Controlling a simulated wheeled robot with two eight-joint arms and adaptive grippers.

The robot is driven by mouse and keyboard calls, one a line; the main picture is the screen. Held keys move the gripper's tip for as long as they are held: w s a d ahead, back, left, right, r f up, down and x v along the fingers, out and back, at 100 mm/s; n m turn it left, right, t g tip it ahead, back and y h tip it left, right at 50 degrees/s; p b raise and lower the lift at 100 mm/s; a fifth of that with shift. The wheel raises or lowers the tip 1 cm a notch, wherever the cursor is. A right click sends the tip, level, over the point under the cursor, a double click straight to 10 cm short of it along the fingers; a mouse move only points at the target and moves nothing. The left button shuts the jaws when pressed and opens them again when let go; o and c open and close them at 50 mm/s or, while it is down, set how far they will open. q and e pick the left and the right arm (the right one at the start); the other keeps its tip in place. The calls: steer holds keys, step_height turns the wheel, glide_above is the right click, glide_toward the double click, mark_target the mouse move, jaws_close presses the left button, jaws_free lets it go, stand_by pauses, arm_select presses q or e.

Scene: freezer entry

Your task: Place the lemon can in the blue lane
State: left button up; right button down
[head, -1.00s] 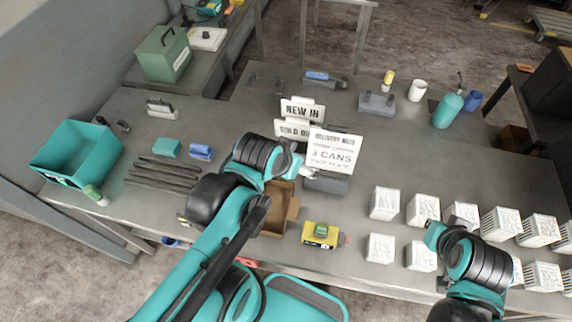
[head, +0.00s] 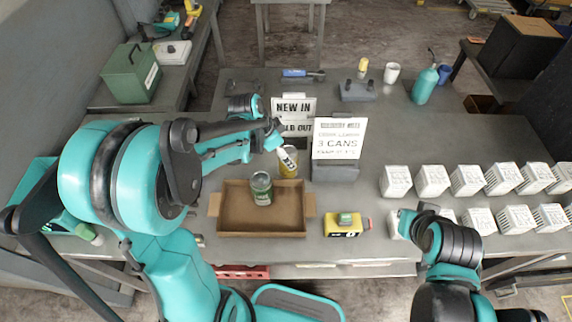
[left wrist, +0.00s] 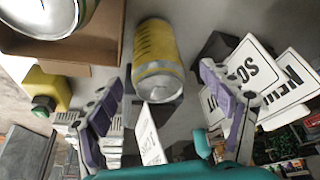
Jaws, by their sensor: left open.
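A yellow can (head: 289,167), likely the lemon can, stands behind the cardboard tray; its lettering is too small to read. In the left wrist view the yellow can (left wrist: 157,50) is between the spread fingers of my left gripper (left wrist: 160,78), with gaps on both sides. In the head view my left gripper (head: 278,142) is just above and partly over this can. A green-labelled can (head: 262,189) stands in the cardboard tray (head: 235,218). My right gripper (head: 408,218) is by the white cartons; its fingers are unclear. I cannot make out a blue lane.
A NEW IN sign (head: 294,106) and a 3 CANS sign (head: 338,138) stand close to the yellow can. A yellow device (head: 347,226) lies right of the tray. Several white cartons (head: 432,180) fill the right side. Table left of the tray is mostly hidden by my arm.

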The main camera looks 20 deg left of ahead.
arm_select(q)
steer(key=x, duration=0.1)
steer(key=b+x, duration=0.1)
steer(key=x, duration=0.3)
steer(key=shift+s+f, duration=0.15)
steer(key=shift+s, duration=0.15)
steer(key=shift+w+d+f+b, duration=0.1)
steer(key=shift+w+f+b, duration=0.05)
steer(key=shift+f+b, duration=0.15)
steer(key=shift+r, duration=0.1)
steer(key=shift+c, duration=0.3)
steer(key=c, duration=1.7)
